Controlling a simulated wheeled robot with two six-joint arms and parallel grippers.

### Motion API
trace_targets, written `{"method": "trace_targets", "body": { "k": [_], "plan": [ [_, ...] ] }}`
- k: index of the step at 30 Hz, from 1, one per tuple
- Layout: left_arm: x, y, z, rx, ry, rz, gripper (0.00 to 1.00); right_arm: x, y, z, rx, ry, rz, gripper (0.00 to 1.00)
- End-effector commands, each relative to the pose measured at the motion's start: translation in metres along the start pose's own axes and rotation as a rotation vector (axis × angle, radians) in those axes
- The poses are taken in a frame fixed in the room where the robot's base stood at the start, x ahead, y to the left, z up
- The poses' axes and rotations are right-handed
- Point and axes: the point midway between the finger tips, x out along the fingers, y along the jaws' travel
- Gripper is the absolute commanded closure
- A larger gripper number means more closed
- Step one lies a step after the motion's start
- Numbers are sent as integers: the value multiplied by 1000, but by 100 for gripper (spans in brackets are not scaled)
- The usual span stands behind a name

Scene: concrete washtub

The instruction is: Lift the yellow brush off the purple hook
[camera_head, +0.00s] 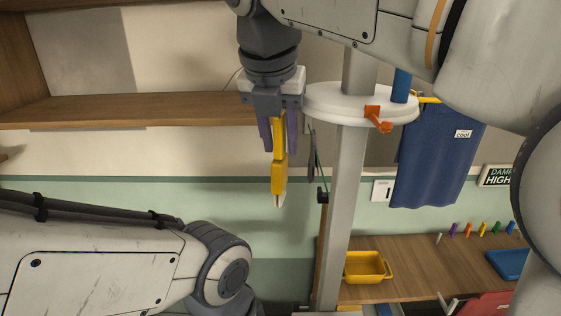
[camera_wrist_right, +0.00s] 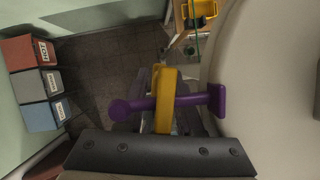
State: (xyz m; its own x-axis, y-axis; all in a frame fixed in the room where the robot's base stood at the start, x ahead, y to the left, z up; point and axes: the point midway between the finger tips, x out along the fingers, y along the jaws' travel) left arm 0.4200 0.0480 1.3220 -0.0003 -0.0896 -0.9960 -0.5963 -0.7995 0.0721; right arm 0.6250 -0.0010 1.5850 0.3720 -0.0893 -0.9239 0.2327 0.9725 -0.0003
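The yellow brush (camera_head: 279,172) hangs upright below my right gripper (camera_head: 277,138) in the head view. The fingers point down on either side of its upper part; whether they press on it is unclear. In the right wrist view the brush (camera_wrist_right: 164,80) crosses a purple hook (camera_wrist_right: 190,101), which has a round knob at its left end and a flat plate at its right end. I cannot tell whether the brush touches the hook. I cannot make out the hook clearly in the head view. My left arm shows at lower left, its gripper out of view.
A wooden shelf (camera_head: 130,109) is left of the right gripper. A pale post with a round white collar (camera_head: 330,100) stands close on its right. A blue cloth (camera_head: 432,155) hangs beyond. A yellow tray (camera_head: 367,267) sits on a wooden counter (camera_head: 415,271) at lower right.

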Motion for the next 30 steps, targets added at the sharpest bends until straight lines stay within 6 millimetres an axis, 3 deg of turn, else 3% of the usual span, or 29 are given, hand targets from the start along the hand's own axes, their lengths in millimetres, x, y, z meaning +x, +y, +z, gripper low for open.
{"method": "trace_targets", "body": {
  "k": [4,6,7,30],
  "plan": [
    [0,0,0,0,0,0,43,0,0,0,0,0,0,65],
    [0,0,0,0,0,0,43,0,0,0,0,0,0,92],
    [0,0,0,0,0,0,43,0,0,0,0,0,0,100],
    [-11,1,-1,0,0,0,43,-8,0,3,0,0,0,100]
  ]
}}
